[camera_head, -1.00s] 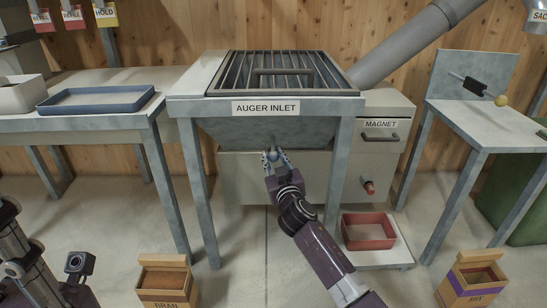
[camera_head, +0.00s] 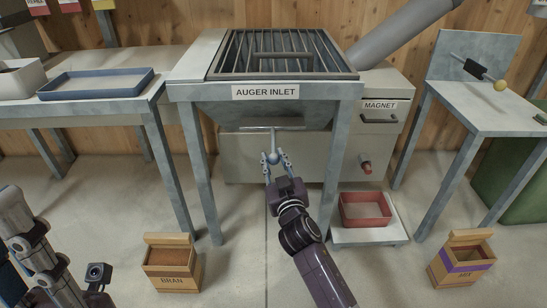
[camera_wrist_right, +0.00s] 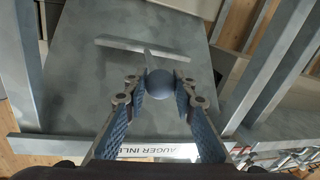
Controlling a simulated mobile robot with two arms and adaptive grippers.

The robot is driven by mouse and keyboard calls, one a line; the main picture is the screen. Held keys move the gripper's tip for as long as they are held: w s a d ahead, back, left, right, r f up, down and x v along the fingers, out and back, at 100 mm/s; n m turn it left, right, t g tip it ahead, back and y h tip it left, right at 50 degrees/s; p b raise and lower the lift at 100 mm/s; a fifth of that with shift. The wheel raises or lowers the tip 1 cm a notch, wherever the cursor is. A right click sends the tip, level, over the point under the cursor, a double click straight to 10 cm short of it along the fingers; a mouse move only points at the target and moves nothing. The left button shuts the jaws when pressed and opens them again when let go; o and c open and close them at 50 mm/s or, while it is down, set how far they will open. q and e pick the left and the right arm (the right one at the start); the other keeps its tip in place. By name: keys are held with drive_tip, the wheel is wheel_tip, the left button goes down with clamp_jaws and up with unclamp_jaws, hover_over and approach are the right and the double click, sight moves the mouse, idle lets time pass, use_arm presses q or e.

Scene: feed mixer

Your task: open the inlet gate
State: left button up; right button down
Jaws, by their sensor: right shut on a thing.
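The auger inlet (camera_head: 350,92) is a grey hopper on legs with a barred grate (camera_head: 283,50) on top. Below its sloped front shows a thin grey crossbar (camera_head: 288,128), which I take for the gate's front edge. A short rod runs from it towards me to a blue-grey ball knob (camera_head: 273,158). My right gripper (camera_head: 275,163) is shut on the knob, one finger on each side. In the right wrist view the knob (camera_wrist_right: 160,84) sits between the fingertips, with the crossbar (camera_wrist_right: 140,47) beyond it. My left arm shows at lower left; its gripper is out of view.
The hopper's table legs (camera_head: 200,180) stand on both sides of my right arm. A red tray (camera_head: 366,209) lies on a low platform at right. A bran box (camera_head: 172,265) and another wooden box (camera_head: 462,262) stand on the floor.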

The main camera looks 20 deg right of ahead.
drive_tip(key=c, duration=1.9)
unclamp_jaws()
drive_tip(key=shift+s+a+f, duration=0.15)
drive_tip(key=shift+f, duration=0.05)
drive_tip(key=o, duration=0.3)
drive_tip(key=shift+r, duration=0.15)
drive_tip(key=shift+s, duration=0.15)
drive_tip(key=s, duration=1.1)
drive_tip(key=shift+s+a, duration=0.4)
drive_tip(key=shift+a, duration=0.05)
